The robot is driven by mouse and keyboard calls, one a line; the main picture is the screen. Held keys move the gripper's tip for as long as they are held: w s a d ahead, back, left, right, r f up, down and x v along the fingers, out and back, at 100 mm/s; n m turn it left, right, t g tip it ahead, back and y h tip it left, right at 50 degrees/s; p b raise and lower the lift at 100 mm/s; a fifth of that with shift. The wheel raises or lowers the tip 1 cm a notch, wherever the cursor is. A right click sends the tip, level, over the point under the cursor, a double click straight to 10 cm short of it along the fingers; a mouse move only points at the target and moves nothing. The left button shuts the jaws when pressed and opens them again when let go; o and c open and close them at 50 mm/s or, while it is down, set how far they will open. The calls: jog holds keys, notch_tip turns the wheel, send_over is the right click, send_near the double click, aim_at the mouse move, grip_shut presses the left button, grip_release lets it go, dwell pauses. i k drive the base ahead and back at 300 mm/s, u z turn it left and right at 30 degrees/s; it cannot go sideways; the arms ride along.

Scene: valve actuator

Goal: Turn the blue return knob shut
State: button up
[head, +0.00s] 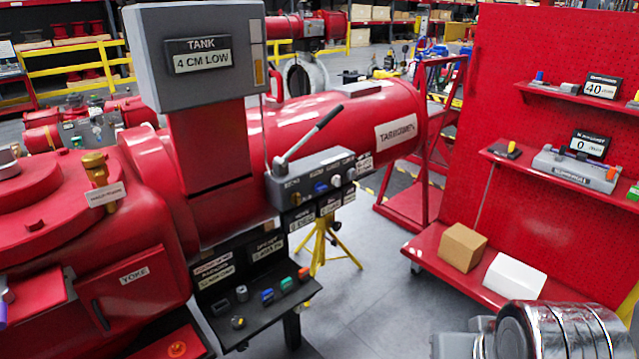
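A small blue knob (320,188) sits on the front face of a grey pump block (310,176), on the near side of the red cylinder. A brass knob (296,198) is left of it and a pale knob (336,181) is right of it. A lever with a black grip (329,118) slants up from the block. The labels above the knobs are too small to read surely, and I cannot tell how far the blue knob is turned. No gripper fingers show, and nothing touches the knob.
A grey tank box (203,58) reading "4 CM LOW" stands left of the block. Below, a black shelf (262,312) holds small colored fittings. A red pegboard rack (570,120) with shelves stands right. Grey floor (370,290) is open between them.

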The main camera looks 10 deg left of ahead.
aim_at(320, 186)
jog(key=u, duration=0.3)
jog(key=i, duration=0.7)
jog(key=u, duration=0.9)
jog(key=i, duration=0.45)
jog(key=u, duration=0.35)
